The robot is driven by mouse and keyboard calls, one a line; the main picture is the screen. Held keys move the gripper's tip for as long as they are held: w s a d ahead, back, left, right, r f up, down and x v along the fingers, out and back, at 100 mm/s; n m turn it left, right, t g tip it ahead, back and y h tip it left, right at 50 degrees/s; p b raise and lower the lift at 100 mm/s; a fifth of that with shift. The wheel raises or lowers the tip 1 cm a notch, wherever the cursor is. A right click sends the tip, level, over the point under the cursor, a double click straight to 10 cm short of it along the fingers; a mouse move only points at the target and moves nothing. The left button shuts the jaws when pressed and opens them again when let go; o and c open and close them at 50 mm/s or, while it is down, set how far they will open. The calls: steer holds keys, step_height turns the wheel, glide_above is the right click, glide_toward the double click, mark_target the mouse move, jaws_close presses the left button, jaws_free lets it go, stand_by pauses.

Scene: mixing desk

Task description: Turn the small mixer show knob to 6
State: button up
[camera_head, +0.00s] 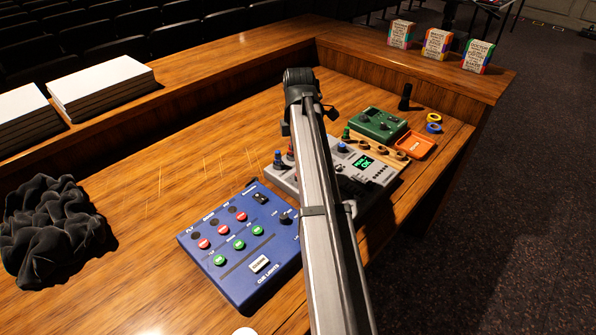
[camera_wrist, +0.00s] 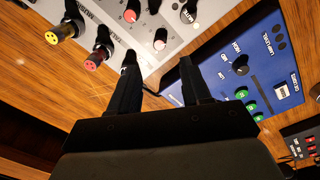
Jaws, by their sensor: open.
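The small mixer (camera_head: 382,170) is a grey box with a lit green display, partly hidden behind my arm in the head view. In the wrist view its grey panel (camera_wrist: 170,50) fills the top, with several knobs, among them a black one with a white pointer (camera_wrist: 188,12). I cannot read which knob is the show knob or its setting. My gripper (camera_wrist: 159,64) is open, its two black fingers apart with nothing seen held between them. The fingertips appear over the mixer's edge, beside the blue box. The head view does not show the fingertips clearly.
A blue cue-light box (camera_head: 240,243) with red and green buttons lies beside the mixer. Plugs with yellow and red ends (camera_wrist: 66,30) stick out from the mixer's side. A green box (camera_head: 377,125) and an orange tray (camera_head: 416,146) lie beyond. Black cloth (camera_head: 50,230) lies left.

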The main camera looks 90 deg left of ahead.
step_height(320, 180, down, 9)
steer(key=shift+a+r, duration=0.15)
steer(key=shift+c, duration=0.2)
jaws_close()
stand_by(0.5)
